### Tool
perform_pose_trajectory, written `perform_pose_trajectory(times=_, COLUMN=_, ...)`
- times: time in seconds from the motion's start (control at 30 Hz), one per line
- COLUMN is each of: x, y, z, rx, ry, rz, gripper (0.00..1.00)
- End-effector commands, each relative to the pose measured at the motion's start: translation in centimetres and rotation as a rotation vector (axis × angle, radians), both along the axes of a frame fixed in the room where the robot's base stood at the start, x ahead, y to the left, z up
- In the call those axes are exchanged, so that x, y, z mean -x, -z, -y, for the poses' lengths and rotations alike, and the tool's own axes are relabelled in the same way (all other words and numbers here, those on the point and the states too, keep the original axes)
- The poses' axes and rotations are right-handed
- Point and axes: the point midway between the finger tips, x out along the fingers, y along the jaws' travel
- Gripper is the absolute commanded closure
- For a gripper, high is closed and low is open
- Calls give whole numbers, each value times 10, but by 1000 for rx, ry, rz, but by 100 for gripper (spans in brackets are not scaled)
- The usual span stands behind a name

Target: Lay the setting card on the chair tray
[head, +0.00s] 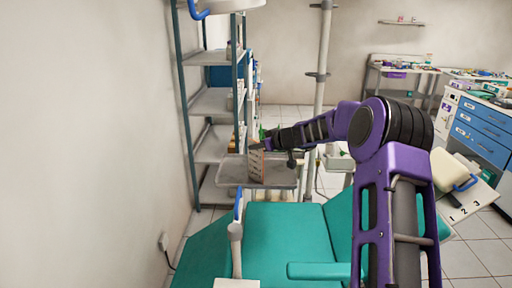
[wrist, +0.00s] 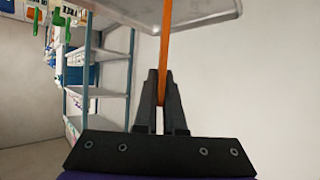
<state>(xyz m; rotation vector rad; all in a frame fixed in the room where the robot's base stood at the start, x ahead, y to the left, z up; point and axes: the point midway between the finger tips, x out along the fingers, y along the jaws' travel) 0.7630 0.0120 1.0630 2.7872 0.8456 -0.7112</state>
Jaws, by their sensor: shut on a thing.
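The setting card (head: 256,166) is a thin tan-orange sheet, held on edge at the chair tray in the head view. In the wrist view the card (wrist: 166,45) shows as a narrow orange strip between the fingers. My gripper (head: 262,147) is shut on it; the wrist view shows the dark fingers (wrist: 161,88) pinching it. The chair tray (head: 285,184) is a grey metal tray behind the green chair. Its edge also shows at the top of the wrist view (wrist: 200,14). I cannot tell whether the card's lower edge touches the tray.
A metal shelf rack (head: 211,103) stands left of the tray, by the wall. A pale pole (head: 323,60) rises behind the tray on the right. The green dental chair (head: 285,238) fills the front. Blue drawers (head: 480,140) stand at the right.

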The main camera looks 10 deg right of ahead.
Motion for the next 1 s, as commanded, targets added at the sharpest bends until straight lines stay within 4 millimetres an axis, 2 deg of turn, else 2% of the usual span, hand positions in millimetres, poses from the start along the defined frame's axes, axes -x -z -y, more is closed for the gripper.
perform_pose_trajectory(times=0.07, x=0, y=3, z=0, rx=0, ry=0, rz=1, gripper=100)
perform_pose_trajectory(times=0.1, x=0, y=1, z=0, rx=1, ry=0, rz=0, gripper=86)
perform_pose_trajectory(times=0.23, x=0, y=1, z=0, rx=0, ry=0, rz=0, gripper=63)
perform_pose_trajectory(times=0.63, x=2, y=-2, z=2, rx=1, ry=2, rz=1, gripper=63)
perform_pose_trajectory(times=0.77, x=17, y=-11, z=14, rx=2, ry=4, rz=3, gripper=63)
perform_pose_trajectory(times=1.0, x=56, y=-36, z=39, rx=2, ry=3, rz=3, gripper=63)
